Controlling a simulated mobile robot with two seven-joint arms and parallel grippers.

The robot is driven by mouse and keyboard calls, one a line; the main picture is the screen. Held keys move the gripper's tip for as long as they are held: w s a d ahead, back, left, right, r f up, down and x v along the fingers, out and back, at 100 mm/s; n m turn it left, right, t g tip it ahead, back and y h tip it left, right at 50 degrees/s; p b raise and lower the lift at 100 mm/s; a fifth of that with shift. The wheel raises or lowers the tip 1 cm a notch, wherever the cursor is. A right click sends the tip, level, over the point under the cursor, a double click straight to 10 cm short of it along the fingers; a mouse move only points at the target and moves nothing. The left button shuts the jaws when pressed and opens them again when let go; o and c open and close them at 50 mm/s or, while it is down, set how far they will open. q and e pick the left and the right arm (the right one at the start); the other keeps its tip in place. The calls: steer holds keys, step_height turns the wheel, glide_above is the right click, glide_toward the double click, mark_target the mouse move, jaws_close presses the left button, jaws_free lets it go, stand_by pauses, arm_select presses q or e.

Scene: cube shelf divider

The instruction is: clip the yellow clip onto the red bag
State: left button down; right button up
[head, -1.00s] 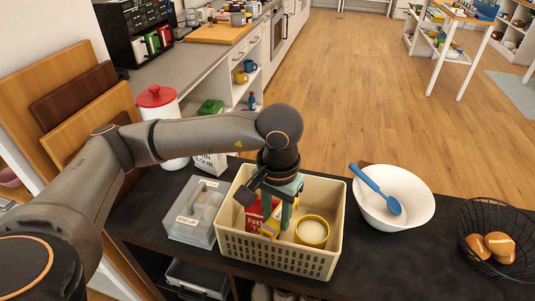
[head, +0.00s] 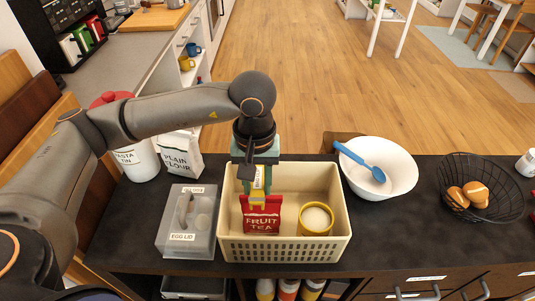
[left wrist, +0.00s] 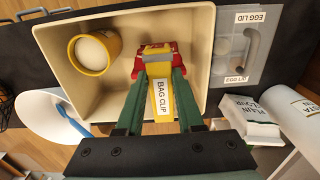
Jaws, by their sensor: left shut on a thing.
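The red bag (head: 262,219), labelled "FRUIT TEA", stands upright in the front left part of the cream basket (head: 285,255). My left gripper (head: 258,183) points down over the basket and is shut on the yellow clip (head: 257,197). The clip is at the bag's top edge in the head view. In the left wrist view the clip (left wrist: 161,98), labelled "BAG CLIP", lies between the fingers, and its far end overlaps the red bag (left wrist: 139,65). I cannot tell whether its jaws grip the bag. My right gripper is not in view.
A yellow tub (head: 316,219) with a pale top stands right of the bag in the basket. A clear egg-lid box (head: 187,222) is left of the basket. A white bowl (head: 392,180) with a blue spoon and a wire basket (head: 490,190) of bread are to the right.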

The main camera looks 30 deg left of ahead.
arm_select(q)
steer(key=n, duration=0.2)
steer(key=r+n, duration=0.1)
steer(key=shift+w+d+r+n+p, duration=0.1)
steer(key=shift+w+n+p, duration=0.3)
steer(key=n, duration=0.1)
steer(key=n+p, duration=0.1)
steer(key=n, duration=0.1)
steer(key=w+r+n, duration=0.1)
steer(key=n, duration=0.1)
steer(key=shift+d, duration=0.2)
steer(key=n, duration=0.3)
steer(key=w+r+n+p, duration=0.1)
steer(key=n, duration=0.2)
steer(key=n+p, duration=0.1)
steer(key=n, duration=0.2)
steer(key=shift+w+d+r, duration=0.2)
steer(key=shift+w+r, duration=0.15)
steer(key=shift+r, duration=0.05)
step_height(320, 180, down, 8)
steer(key=b, duration=0.7)
steer(key=shift+r+b, duration=0.25)
steer(key=shift+b, duration=0.15)
steer(key=shift+f+b, duration=0.75)
steer(key=shift+f, duration=0.1)
